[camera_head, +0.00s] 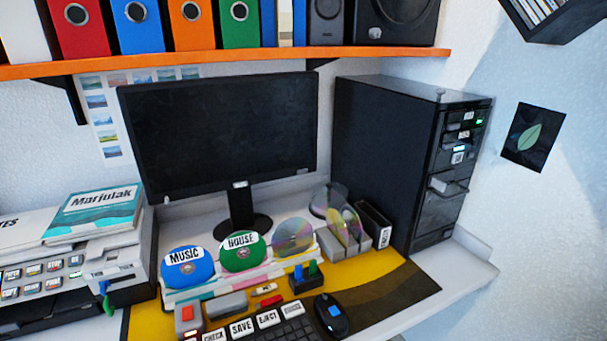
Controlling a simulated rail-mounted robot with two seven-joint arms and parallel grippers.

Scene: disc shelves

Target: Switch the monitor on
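The monitor (225,130) stands on the desk below the shelf, on a black stand (240,222). Its screen is dark and black. A small light mark (240,184) sits at the middle of its lower bezel, and a small pale spot (167,199) shows at the lower left corner. A pale patch (302,171) lies near the lower right edge. I cannot tell which of these is a button. Neither of my grippers shows in the head view.
A black computer tower (385,150) stands right of the monitor. Discs marked MUSIC (184,282) and HOUSE (240,265) stand in front of it. A mouse (331,315) and labelled keys (268,319) are nearer. An orange shelf (230,60) overhangs. A printer (70,275) is left.

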